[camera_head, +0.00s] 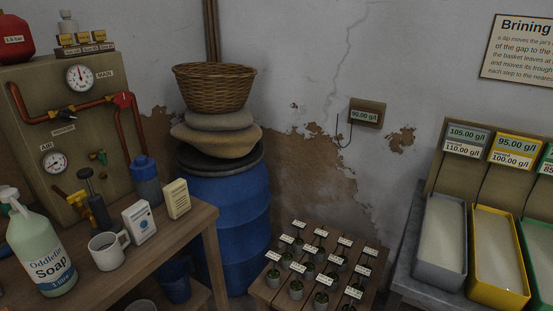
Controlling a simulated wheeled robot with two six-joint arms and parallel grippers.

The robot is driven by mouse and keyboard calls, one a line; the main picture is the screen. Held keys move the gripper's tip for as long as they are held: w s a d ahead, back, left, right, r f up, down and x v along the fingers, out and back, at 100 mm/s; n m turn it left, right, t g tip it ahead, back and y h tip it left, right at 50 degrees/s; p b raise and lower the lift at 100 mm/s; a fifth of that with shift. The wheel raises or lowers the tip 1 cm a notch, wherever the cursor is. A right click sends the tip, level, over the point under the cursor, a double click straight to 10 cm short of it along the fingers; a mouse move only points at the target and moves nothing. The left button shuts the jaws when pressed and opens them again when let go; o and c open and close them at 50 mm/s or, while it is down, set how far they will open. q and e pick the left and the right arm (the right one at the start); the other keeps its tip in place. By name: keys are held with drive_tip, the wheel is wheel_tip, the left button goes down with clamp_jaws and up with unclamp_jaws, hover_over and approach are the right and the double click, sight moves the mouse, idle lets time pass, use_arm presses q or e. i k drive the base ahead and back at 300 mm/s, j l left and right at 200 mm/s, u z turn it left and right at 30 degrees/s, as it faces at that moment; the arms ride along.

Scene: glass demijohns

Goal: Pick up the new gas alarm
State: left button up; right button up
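Two small upright boxes stand near the right end of the wooden table at the left. One is a white box (138,222) with a blue round mark and small print on its front. The other is a cream, yellowed box (176,199) with slots or lines on its front, just behind and to the right of the white one. Either could be a gas alarm; their small print is not readable, but the white one looks newer. Neither of my grippers shows in the head view.
On the table (170,243), a white mug (107,250), soap bottle (40,245), dark-handled tool (96,203) and blue-topped jar (146,182) crowd the boxes. A gauge panel (30,150) stands behind. A blue barrel (235,215) and a low table of small pots (297,290) lie to the right.

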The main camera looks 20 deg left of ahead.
sight(132, 217)
drive_tip(key=u, duration=1.7)
